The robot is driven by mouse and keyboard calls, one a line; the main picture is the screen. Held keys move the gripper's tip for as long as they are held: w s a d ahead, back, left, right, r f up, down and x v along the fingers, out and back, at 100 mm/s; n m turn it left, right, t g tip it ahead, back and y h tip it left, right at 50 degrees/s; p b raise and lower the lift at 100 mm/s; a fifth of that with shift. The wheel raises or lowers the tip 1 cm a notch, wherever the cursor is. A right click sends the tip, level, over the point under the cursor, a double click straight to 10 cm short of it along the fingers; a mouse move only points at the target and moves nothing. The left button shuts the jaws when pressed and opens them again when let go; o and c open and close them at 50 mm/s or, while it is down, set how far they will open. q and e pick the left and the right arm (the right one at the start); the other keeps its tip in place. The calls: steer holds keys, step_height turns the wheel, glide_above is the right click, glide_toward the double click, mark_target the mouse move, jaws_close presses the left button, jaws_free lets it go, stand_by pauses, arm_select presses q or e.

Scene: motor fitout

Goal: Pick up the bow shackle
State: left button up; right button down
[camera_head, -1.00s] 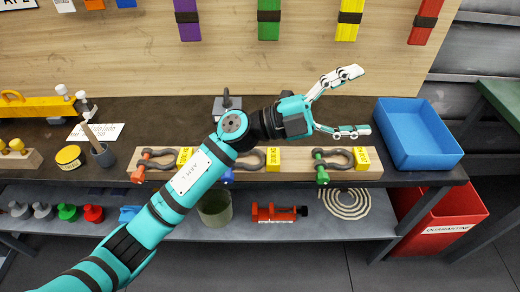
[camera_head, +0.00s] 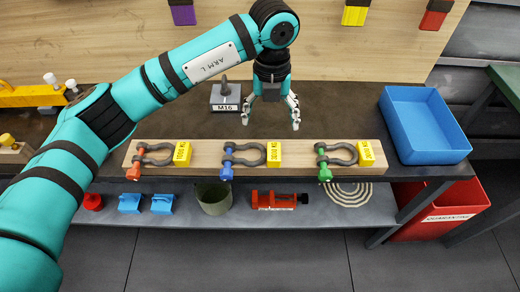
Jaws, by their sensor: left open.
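Three bow shackles lie in a row on a wooden board (camera_head: 200,158) near the table's front edge. Each has a dark grey bow and a coloured pin: the orange-pinned shackle (camera_head: 152,160) at left, the blue-pinned shackle (camera_head: 243,155) in the middle, the green-pinned shackle (camera_head: 338,154) at right. A yellow tag lies by each one. My left gripper (camera_head: 270,120) is open and empty, fingers pointing down, just behind the board near the blue-pinned shackle. It appears apart from the shackles. My right gripper is out of view.
A block marked M16 (camera_head: 227,98) with an upright bolt stands left of my gripper. A blue bin (camera_head: 425,125) sits at the table's right end. A red bin (camera_head: 440,210) is below it. A lower shelf holds a red tool (camera_head: 273,200) and a green cup (camera_head: 213,200).

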arm_select(q)
steer(key=p, duration=0.1)
glide_above(269, 151)
step_height(269, 151, down, 6)
steer(key=shift+w+f, duration=0.1)
steer(key=shift+w, duration=0.05)
steer(key=f+p, duration=0.2)
steer(key=f, duration=0.2)
steer(key=shift+s+f+p, duration=0.1)
steer(key=shift+s+p, duration=0.1)
steer(key=shift+p, duration=0.15)
steer(key=shift+f, duration=0.55)
steer(key=shift+w, duration=0.1)
steer(key=c, duration=1.6)
steer(key=shift+r, duration=0.1)
steer(key=shift+r, duration=0.1)
